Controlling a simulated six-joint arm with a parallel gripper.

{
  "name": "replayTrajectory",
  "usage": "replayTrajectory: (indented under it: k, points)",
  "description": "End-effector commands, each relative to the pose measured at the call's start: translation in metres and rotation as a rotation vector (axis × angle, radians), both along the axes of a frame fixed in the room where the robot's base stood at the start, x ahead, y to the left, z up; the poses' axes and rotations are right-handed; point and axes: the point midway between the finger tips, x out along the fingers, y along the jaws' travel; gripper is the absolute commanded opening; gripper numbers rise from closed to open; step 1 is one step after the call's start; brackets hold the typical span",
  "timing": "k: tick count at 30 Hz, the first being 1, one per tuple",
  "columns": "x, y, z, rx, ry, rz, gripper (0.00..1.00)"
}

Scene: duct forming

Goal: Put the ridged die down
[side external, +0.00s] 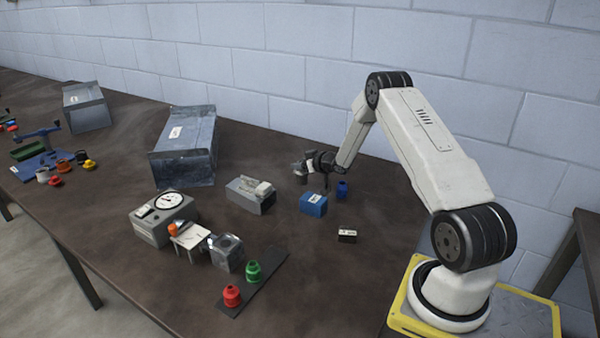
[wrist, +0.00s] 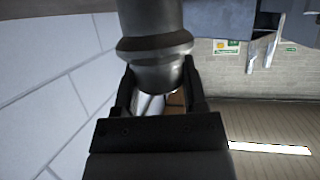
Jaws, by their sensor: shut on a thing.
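The ridged die is a grey metal cylinder with a raised collar; in the wrist view the die (wrist: 157,48) sits between my fingers. My gripper (wrist: 158,88) is shut on it. In the side view my gripper (side external: 312,162) points left at the far side of the table, with the die (side external: 300,170) small and dark at its tip. I cannot tell whether the die touches the table (side external: 385,235).
A blue die (side external: 342,189) and a blue box (side external: 313,204) stand close to my gripper. A grey block (side external: 251,194) lies left of them. A dial gauge box (side external: 163,217) and sheet-metal ducts (side external: 185,145) stand further left.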

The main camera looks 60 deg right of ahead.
Motion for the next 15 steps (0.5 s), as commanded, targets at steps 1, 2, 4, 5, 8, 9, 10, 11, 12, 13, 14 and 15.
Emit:
replayTrajectory:
  k: [1, 2, 4, 5, 8, 9, 10, 11, 12, 13, 14, 15]
  points:
    - [0.0009, -0.0009, -0.003, -0.002, -0.005, -0.001, 0.0]
    - [0.0008, -0.001, -0.0052, -0.003, -0.005, 0.0, 0.0]
    - [0.0006, -0.0009, -0.0092, -0.003, -0.005, -0.001, 0.0]
    - [0.0006, -0.001, -0.0102, -0.003, -0.006, -0.001, 0.0]
    - [0.0006, -0.0011, -0.0107, -0.003, -0.006, -0.001, 0.0]
    - [0.0006, -0.0011, -0.0105, -0.004, -0.005, -0.001, 0.0]
    - [0.0006, -0.001, -0.0105, -0.004, -0.005, -0.001, 0.0]
    - [0.0006, -0.001, -0.0105, -0.004, -0.005, -0.001, 0.0]
    - [0.0006, -0.001, -0.0105, -0.004, -0.005, -0.001, 0.0]
    - [0.0006, -0.001, -0.0105, -0.004, -0.005, -0.001, 0.0]
    - [0.0006, -0.001, -0.0107, -0.004, -0.005, -0.001, 0.0]
    - [0.0006, -0.001, -0.0114, -0.004, -0.005, -0.001, 0.0]
